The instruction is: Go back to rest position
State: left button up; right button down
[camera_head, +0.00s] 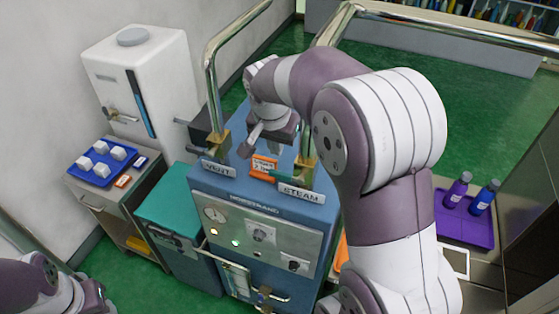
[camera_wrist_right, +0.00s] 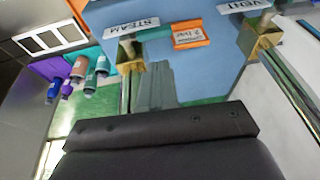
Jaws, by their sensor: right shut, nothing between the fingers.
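My right arm reaches across the middle of the head view, over a blue machine (camera_head: 262,192). My right gripper (camera_head: 247,147) is shut and empty, above the machine's top between its VENT label (camera_head: 219,168) and STEAM label (camera_head: 300,193). The right wrist view shows the shut grey fingers (camera_wrist_right: 155,87) between the two brass blocks, in front of the blue top; I cannot tell whether they touch anything.
Chrome pipes (camera_head: 212,85) rise beside the gripper. An orange label (camera_head: 263,166) is on the machine. A blue tray (camera_head: 98,172) with several white cubes stands left, below a white tank (camera_head: 150,80). A purple tray (camera_head: 465,228) with two bottles is right. Green floor is open behind.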

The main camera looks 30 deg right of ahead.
pick_arm(q)
jog(key=shift+w+d+r+p, duration=0.3)
jog(key=shift+r+p, duration=0.2)
jog(key=shift+p, duration=0.5)
pick_arm(e)
jog(key=v, duration=0.3)
jog(key=w+v, duration=0.1)
jog(key=v, duration=0.1)
jog(key=shift+a+r, duration=0.1)
jog(key=shift+r, duration=0.1)
pick_arm(q)
notch_tip(320, 180, down, 13)
jog(key=b, duration=1.2)
jog(key=shift+a+r+b, duration=0.15)
jog(key=shift+r+b, duration=0.05)
jog(key=shift+b, duration=0.15)
pick_arm(e)
jog(key=s+a+f+n, duration=0.2)
jog(key=s+f+n, duration=0.1)
jog(key=f, duration=0.6)
jog(key=s+a+f+n+y, duration=0.1)
jog(key=s+a+f+n, duration=0.1)
jog(key=s+f, duration=0.4)
jog(key=s+a+f+n+g+y, duration=0.1)
jog(key=s+f+n, duration=0.4)
jog(key=f, duration=0.6)
jog(key=shift+a+f, duration=0.4)
jog(key=shift+a, duration=0.3)
pick_arm(q)
jog(key=shift+s, duration=0.1)
